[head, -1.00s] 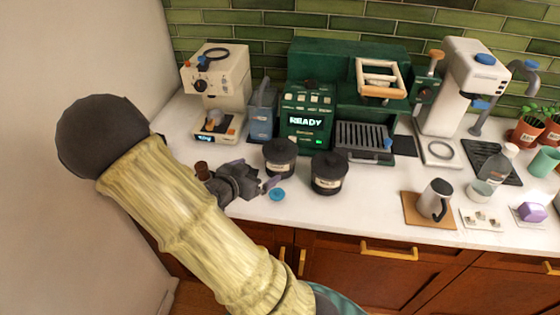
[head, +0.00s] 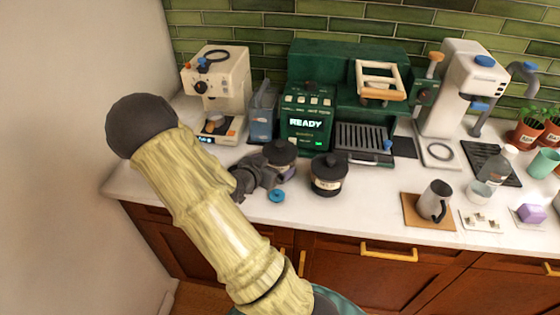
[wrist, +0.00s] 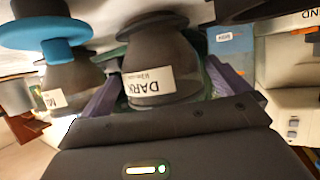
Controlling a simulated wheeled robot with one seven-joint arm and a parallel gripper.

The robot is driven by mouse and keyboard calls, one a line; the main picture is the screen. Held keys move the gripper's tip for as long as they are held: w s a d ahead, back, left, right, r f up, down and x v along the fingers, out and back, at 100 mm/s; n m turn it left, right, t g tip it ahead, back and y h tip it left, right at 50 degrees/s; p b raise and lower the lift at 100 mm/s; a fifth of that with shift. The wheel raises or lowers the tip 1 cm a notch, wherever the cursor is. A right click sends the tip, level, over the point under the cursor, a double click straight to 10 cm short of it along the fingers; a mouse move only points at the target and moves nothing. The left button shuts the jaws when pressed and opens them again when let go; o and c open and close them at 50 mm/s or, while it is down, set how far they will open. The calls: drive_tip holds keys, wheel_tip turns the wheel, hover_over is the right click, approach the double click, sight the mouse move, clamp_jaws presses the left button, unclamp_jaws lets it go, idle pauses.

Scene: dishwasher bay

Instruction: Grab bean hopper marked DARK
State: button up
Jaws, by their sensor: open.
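The bean hopper marked DARK (wrist: 150,65) is a dark, round-bodied container with a white label. In the wrist view its label reads upside down, and the hopper lies between my two purple-grey fingers. In the head view it is the left of two dark hoppers (head: 281,151) on the white counter, partly hidden by my gripper (head: 284,171). My gripper is open around the hopper; I cannot tell whether either finger touches it. A second hopper (head: 328,176) stands to the right, and its partly readable label starts with M in the wrist view (wrist: 68,85).
A green READY machine (head: 306,120) stands behind the hoppers. A blue container (head: 261,118) and a cream grinder (head: 217,90) stand behind left. A pitcher (head: 435,197) stands right.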

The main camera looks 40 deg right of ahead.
sight(277, 147)
drive_tip(key=shift+x, duration=1.6)
drive_tip(key=c, duration=1)
drive_tip(key=shift+r, duration=0.2)
drive_tip(key=shift+c, duration=0.2)
wheel_tip(277, 147, up, 10)
drive_tip(key=shift+f+p, duration=0.15)
drive_tip(key=shift+p, duration=0.25)
